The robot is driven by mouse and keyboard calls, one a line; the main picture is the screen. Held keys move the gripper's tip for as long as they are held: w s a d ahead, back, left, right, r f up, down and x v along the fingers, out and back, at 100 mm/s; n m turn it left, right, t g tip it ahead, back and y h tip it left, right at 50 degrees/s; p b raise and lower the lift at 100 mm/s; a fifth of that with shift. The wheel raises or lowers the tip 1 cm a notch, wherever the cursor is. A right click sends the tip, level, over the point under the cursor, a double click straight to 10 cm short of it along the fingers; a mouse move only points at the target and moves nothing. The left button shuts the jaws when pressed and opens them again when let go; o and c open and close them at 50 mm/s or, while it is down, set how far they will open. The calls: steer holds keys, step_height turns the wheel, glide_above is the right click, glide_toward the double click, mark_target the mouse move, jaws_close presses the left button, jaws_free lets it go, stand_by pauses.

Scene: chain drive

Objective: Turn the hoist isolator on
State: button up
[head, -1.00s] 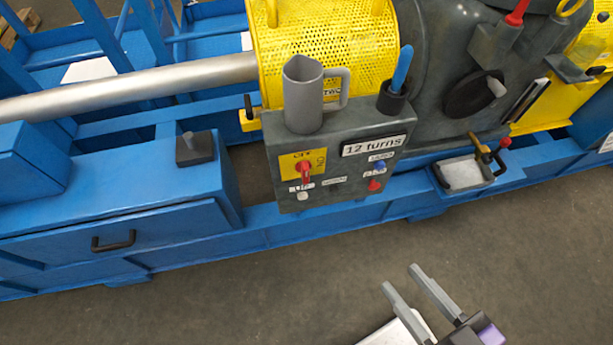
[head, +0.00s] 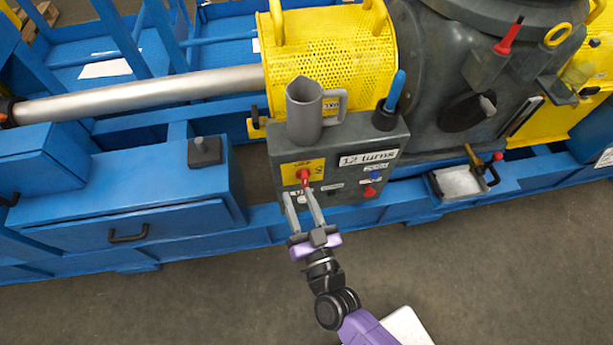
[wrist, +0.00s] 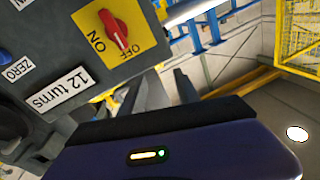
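The hoist isolator is a red rotary knob (head: 304,175) on a yellow plate (head: 291,171) at the left of a grey control box (head: 341,146). In the wrist view the red knob (wrist: 116,30) lies between the ON and OFF marks, its white-marked end toward OFF. My gripper (head: 300,197) is open in front of the box, its fingers pointing up at the panel just below the knob. In the wrist view its fingers (wrist: 157,92) are apart with nothing between them. Whether a fingertip touches the panel cannot be told.
A grey jug (head: 304,112) and a cup with a blue-handled tool (head: 391,108) stand on the box. Blue and red buttons (head: 370,191) sit at its right. A tray (head: 461,180) is farther right. The floor in front is clear.

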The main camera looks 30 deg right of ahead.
mark_target(305, 180)
steer(key=d+f+g+h, duration=0.1)
steer(key=d+f+h, duration=0.2)
steer(key=f, duration=0.3)
steer(key=shift+n+y, duration=0.4)
steer(key=x, duration=0.7)
steer(key=shift+w+d+f, duration=0.1)
steer(key=shift+w+d, duration=0.05)
jaws_close()
